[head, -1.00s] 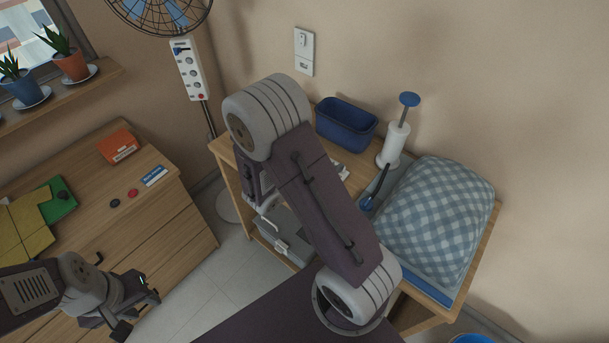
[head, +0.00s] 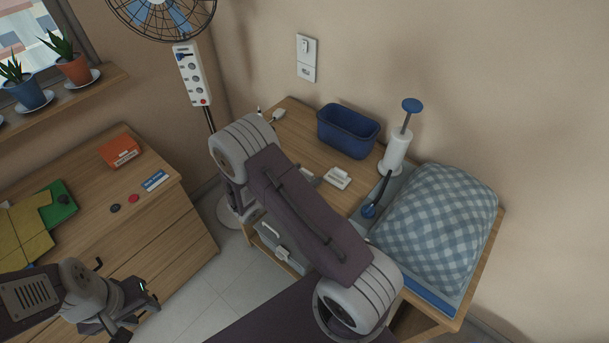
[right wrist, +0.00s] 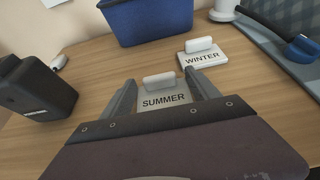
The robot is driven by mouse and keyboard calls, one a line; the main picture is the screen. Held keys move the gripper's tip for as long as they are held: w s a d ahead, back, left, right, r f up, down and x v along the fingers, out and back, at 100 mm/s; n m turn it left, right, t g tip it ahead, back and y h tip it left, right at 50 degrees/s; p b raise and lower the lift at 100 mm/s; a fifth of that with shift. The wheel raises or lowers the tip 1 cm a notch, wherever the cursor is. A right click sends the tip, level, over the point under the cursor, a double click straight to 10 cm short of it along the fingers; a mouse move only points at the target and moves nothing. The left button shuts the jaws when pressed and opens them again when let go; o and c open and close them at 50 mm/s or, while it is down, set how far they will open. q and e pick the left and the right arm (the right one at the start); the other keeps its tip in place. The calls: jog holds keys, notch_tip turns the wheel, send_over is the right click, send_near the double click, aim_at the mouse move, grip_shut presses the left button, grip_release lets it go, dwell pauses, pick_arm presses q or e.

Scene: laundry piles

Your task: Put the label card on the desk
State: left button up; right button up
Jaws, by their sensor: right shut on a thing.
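My right gripper (right wrist: 162,92) is shut on a white label card reading SUMMER (right wrist: 163,101), seen in the right wrist view. The card is held by its sides just over or on the wooden desktop (right wrist: 95,110); I cannot tell whether it touches. In the head view my own right arm mostly hides this gripper. A second card reading WINTER (right wrist: 203,60) lies on the desktop to the right of the held card; it also shows in the head view (head: 338,178). My left gripper (head: 137,312) is empty, its fingers apart, in front of the drawer unit.
A blue bin (head: 348,131) stands behind the cards. A dark object (right wrist: 38,97) stands left of the gripper. A drawer unit (head: 165,220) is at the left.

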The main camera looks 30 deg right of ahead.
jog(key=shift+f, duration=0.2)
jog(key=o, duration=1.3)
jog(key=shift+r, duration=0.1)
